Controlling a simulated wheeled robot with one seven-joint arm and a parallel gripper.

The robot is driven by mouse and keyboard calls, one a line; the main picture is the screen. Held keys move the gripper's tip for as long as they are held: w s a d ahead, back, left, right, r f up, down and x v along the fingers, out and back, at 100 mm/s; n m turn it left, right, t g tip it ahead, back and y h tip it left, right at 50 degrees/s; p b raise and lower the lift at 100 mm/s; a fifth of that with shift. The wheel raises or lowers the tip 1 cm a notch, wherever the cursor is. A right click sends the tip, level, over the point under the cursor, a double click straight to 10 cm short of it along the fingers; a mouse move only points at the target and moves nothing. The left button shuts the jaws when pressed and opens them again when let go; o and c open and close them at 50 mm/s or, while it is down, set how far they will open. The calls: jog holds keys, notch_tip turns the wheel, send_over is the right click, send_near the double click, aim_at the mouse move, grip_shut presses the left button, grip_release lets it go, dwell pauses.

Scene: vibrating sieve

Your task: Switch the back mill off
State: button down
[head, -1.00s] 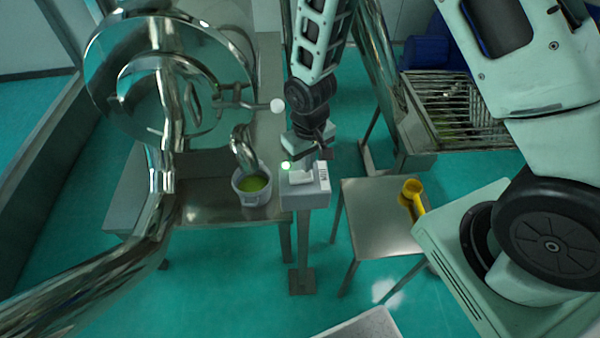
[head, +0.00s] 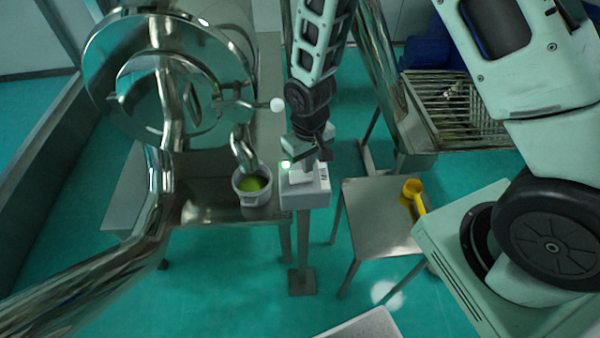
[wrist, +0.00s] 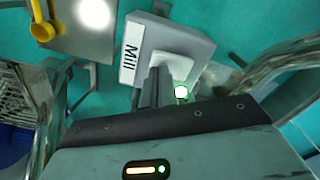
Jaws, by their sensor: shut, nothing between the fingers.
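The switch box (head: 306,196) is a pale grey box on a post, left of centre in the head view. In the wrist view it (wrist: 196,42) bears a "Mill" label (wrist: 131,48). A white rocker plate (wrist: 172,66) sits on its face. Its lamp (head: 285,165) glows green in the head view and whitish green in the wrist view (wrist: 181,92). My gripper (wrist: 156,72) is shut and empty, with its tips at the rocker's edge; I cannot tell if they touch it. The shiny metal mill (head: 165,80) stands at the left.
A cup (head: 252,198) with green contents stands under the mill's spout. A metal stool (head: 378,222) holds a yellow scoop (head: 414,194) to the right. A wire rack (head: 455,108) stands further right. Shiny pipes fill the lower left.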

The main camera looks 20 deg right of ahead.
jog(key=shift+f+b, duration=0.45)
jog(key=shift+f, duration=0.15)
jog(key=shift+r, duration=0.1)
dwell(0.3)
jog(key=shift+r+p, duration=2.65)
jog(key=shift+r, duration=0.8)
jog(key=shift+s+a+r+b, duration=0.1)
jog(key=shift+a+b, duration=0.15)
jog(key=shift+b, duration=0.1)
jog(key=s+a+r+n+b, duration=0.2)
jog(key=s+b, duration=0.4)
jog(key=s, duration=0.4)
jog(key=s+a+r+n+b, duration=0.3)
jog(key=s+r+b, duration=0.3)
jog(key=s, duration=0.4)
jog(key=shift+a+y, duration=0.3)
jog(key=shift+a, duration=0.1)
